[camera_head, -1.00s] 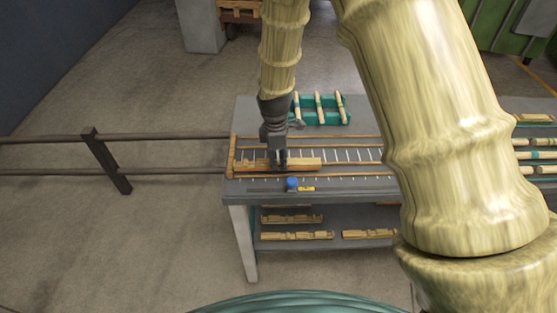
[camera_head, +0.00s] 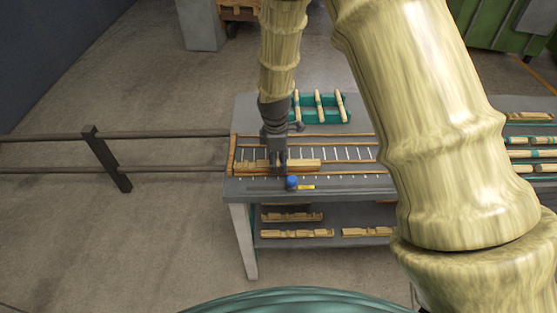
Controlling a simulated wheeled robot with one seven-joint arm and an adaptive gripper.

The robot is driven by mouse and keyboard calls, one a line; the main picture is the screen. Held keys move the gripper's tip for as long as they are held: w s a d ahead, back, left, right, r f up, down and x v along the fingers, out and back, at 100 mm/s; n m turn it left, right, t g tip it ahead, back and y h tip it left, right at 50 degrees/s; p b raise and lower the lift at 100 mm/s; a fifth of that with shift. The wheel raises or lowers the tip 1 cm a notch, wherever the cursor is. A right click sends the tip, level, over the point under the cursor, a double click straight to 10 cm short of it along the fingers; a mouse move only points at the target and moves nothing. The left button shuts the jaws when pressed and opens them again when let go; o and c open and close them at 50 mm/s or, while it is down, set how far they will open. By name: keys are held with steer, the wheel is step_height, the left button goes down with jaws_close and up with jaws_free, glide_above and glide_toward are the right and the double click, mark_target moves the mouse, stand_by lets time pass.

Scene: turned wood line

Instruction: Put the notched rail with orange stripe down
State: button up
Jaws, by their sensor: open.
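The notched rail (camera_head: 303,166) is a pale wooden bar lying lengthwise in the left part of the marked fixture on the workbench. Its orange stripe cannot be made out clearly now. My gripper (camera_head: 280,167) is over the middle of the rail, pointing down, with its fingers open around it. The fingers hide part of the rail, and I cannot tell whether they touch it.
A teal rack (camera_head: 328,116) with several turned pieces stands behind the fixture. A blue knob (camera_head: 292,183) and a yellow item (camera_head: 307,187) are at the front. More notched rails (camera_head: 297,233) lie on the lower shelf. A railing (camera_head: 165,136) runs left.

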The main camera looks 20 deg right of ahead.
steer(key=shift+r, duration=0.2)
step_height(320, 180, up, 12)
steer(key=b, duration=0.3)
steer(key=shift+a+f, duration=0.15)
steer(key=shift+a, duration=0.15)
steer(key=shift+w, duration=0.1)
stand_by(0.3)
